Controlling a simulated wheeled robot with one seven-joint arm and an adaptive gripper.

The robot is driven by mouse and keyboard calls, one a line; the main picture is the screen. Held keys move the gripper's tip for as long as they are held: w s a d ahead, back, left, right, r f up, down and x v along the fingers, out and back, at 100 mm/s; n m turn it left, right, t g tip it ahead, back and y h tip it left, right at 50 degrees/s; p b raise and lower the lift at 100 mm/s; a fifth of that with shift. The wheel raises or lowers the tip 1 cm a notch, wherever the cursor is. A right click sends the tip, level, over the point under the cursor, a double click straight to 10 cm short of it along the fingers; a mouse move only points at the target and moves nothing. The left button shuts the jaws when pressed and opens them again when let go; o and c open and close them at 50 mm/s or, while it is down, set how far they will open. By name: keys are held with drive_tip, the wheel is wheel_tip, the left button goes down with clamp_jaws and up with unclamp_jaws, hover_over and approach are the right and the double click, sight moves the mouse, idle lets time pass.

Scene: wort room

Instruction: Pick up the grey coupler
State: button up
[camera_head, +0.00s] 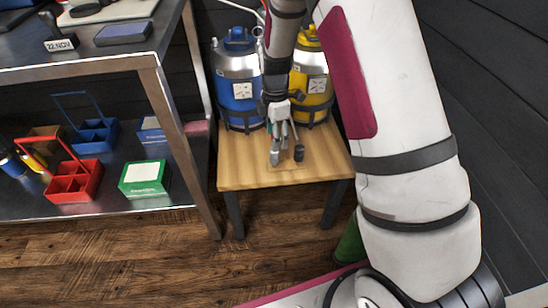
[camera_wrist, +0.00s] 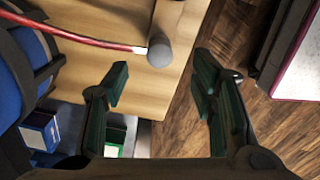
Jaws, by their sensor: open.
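The grey coupler (camera_wrist: 160,50) shows in the wrist view as a short grey cylinder. It is at the end of a small wooden board, near the edge of the wooden table (camera_wrist: 158,105). My gripper (camera_wrist: 160,82) is open and empty, with its dark green fingers apart and the coupler beyond the gap between them. In the head view, my gripper (camera_head: 282,138) points down over the table. A small grey piece below it appears to be the coupler (camera_head: 275,157), partly hidden by the gripper.
A blue keg (camera_head: 237,85) and a yellow keg (camera_head: 318,85) stand behind on the table. A red hose (camera_wrist: 80,36) reaches close to the coupler. A metal shelf unit (camera_head: 175,130) at left holds a red caddy (camera_head: 74,187) and a green box (camera_head: 145,180). A dark wall is at right.

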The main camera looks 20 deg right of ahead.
sight(274, 156)
drive_tip(key=shift+a+f+b, duration=0.1)
drive_tip(key=shift+f+b, duration=1.45)
drive_tip(key=shift+f, duration=2.4)
drive_tip(key=shift+c, duration=0.6)
clamp_jaws()
